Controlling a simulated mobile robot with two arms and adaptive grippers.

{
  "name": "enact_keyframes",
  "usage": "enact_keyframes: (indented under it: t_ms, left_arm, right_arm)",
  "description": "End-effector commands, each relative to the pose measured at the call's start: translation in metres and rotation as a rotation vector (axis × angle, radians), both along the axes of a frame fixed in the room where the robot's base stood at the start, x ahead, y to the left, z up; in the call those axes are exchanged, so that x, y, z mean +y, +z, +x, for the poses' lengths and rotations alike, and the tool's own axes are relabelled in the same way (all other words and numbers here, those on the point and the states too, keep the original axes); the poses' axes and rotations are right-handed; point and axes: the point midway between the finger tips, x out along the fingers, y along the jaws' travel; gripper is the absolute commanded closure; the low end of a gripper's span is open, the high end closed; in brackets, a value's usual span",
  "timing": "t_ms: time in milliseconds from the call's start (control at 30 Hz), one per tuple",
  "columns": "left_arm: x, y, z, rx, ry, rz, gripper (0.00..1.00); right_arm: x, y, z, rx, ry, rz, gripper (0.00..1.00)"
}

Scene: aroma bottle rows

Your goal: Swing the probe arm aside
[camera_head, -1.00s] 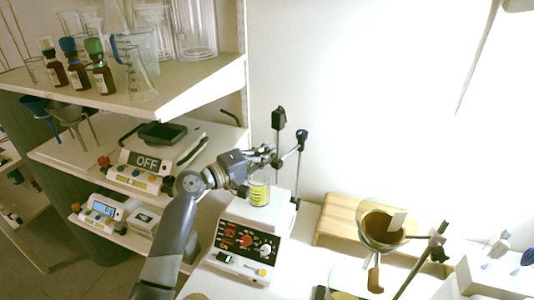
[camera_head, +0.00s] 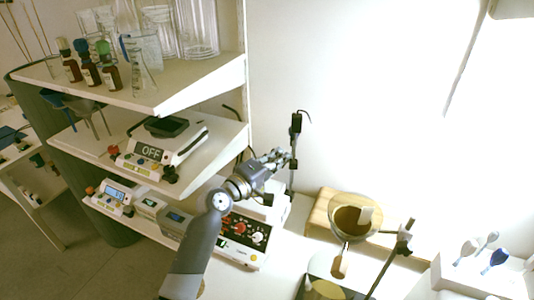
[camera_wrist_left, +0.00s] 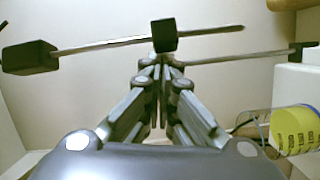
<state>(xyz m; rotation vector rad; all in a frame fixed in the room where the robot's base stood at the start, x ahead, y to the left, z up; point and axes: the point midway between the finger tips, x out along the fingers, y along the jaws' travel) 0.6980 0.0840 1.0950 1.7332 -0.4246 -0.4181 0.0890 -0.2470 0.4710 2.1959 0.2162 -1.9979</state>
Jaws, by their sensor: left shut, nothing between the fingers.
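The probe arm is a thin metal rod with black blocks (camera_wrist_left: 30,57); in the left wrist view it runs across the top, with another black block (camera_wrist_left: 164,35) at its middle. In the head view a black block (camera_head: 296,122) stands upright near the top of the stand rod (camera_head: 292,180). My left gripper (camera_head: 288,158) is shut and empty at these rods. Its fingertips (camera_wrist_left: 160,62) are just below the middle block; I cannot tell whether they touch it. A beaker with yellow contents (camera_wrist_left: 298,130) is low right in the wrist view. My right gripper is not visible.
A wooden stand (camera_head: 320,215), a filter funnel (camera_head: 352,217) and a clamp rod (camera_head: 390,262) are to the right. Shelves with a balance (camera_head: 160,150) and bottles (camera_head: 110,76) are to the left.

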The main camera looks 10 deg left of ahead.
Motion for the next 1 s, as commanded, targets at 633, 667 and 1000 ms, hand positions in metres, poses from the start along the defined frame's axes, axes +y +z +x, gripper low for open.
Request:
enact_keyframes:
  t_ms: [633,667,1000]
  left_arm:
    - [-0.054,0.0,-0.002,0.002,-0.001,0.0,1.0]
    - [-0.055,0.0,-0.001,0.002,-0.001,0.0,1.0]
    - [-0.066,0.0,0.001,0.0,-0.004,-0.001,1.0]
  right_arm:
    - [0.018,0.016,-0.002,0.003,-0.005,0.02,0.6]
    - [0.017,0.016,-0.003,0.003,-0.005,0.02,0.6]
    - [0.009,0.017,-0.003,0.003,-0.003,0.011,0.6]
